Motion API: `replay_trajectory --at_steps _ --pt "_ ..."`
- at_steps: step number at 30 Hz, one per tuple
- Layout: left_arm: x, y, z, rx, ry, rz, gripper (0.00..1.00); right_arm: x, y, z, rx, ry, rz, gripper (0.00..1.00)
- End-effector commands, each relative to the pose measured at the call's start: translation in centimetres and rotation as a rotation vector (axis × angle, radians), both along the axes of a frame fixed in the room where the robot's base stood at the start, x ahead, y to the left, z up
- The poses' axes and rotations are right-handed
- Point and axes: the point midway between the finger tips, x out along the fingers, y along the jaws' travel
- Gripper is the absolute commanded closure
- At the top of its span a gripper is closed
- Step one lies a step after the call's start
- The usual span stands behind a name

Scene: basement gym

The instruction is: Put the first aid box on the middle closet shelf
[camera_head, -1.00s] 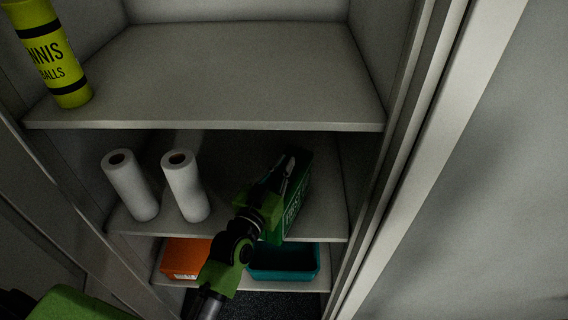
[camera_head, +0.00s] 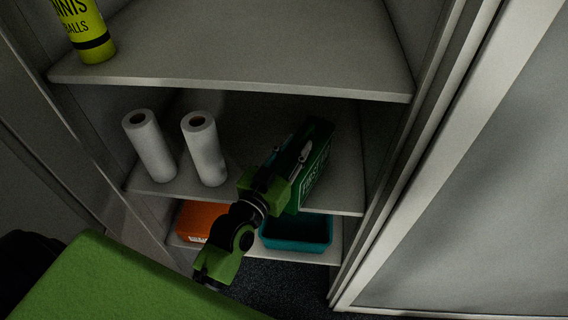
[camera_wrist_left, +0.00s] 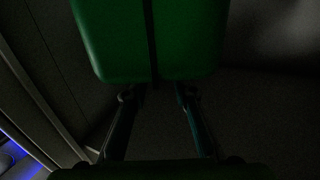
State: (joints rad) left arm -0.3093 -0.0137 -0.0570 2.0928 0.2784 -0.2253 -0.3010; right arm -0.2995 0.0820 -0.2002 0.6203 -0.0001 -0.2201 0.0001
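My left gripper (camera_head: 286,163) is at the box's left side. Its two fingers are spread apart, with nothing visible between them. In the left wrist view the fingertips (camera_wrist_left: 156,95) are at the near edge of the box; I cannot tell whether they touch it. My right gripper is out of view.
Two white paper rolls (camera_head: 152,146) (camera_head: 205,149) stand on the left of the middle shelf. A yellow tennis ball can (camera_head: 85,28) is on the top shelf (camera_head: 235,65). An orange box (camera_head: 197,221) and a teal bin (camera_head: 297,234) are on the bottom shelf. Closet side walls flank the shelves.

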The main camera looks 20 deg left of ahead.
Motion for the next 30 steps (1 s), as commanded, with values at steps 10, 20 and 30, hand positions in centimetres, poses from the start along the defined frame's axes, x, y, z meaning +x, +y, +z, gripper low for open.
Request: replay_trajectory --at_steps 10,20,30 --pt "-6.0 0.6 -0.1 0.001 0.0 -0.001 0.74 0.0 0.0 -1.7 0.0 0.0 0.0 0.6" --pt "-6.9 0.8 0.1 0.001 -0.001 -0.001 0.74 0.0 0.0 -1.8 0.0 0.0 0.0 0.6" --pt "-6.8 0.7 0.1 0.001 -0.001 -0.001 0.74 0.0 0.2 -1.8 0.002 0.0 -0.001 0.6"
